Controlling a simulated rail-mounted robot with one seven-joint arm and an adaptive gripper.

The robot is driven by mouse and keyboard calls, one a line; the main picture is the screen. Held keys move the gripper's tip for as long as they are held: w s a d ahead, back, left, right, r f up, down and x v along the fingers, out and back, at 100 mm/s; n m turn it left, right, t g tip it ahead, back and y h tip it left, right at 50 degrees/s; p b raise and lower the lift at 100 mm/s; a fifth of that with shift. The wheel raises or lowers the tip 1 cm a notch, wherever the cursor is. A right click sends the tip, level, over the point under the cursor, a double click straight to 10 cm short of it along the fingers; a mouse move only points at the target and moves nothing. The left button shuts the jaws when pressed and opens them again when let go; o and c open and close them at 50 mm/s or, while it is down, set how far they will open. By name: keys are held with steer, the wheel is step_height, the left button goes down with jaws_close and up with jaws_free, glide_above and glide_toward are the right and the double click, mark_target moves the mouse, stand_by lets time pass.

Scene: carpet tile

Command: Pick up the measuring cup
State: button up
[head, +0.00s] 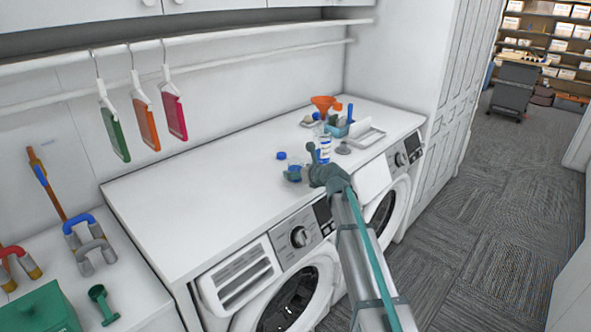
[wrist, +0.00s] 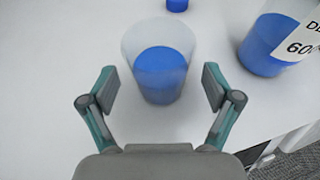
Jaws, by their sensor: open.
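The likely measuring cup is a clear, tapered cup with blue inside (wrist: 158,62). In the wrist view it stands upright on the white top, ahead of my gripper and roughly centred between the fingers. My gripper (wrist: 158,92) is open, with a finger to either side of the cup's near end and visible gaps; nothing is held. In the head view my gripper (head: 298,174) is low over the front part of the counter, and the cup is small there and hard to separate from the fingers.
A labelled bottle with blue contents (wrist: 266,48) stands close on the right; it also shows in the head view (head: 324,148). A small blue cap (wrist: 177,4) lies beyond the cup. An orange funnel (head: 323,103) and a tray (head: 367,138) are farther back. The counter's left is clear.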

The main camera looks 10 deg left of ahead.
steer(key=shift+x, duration=0.8)
steer(key=c, duration=1.3)
steer(key=shift+c, duration=0.2)
steer(key=shift+r, duration=0.2)
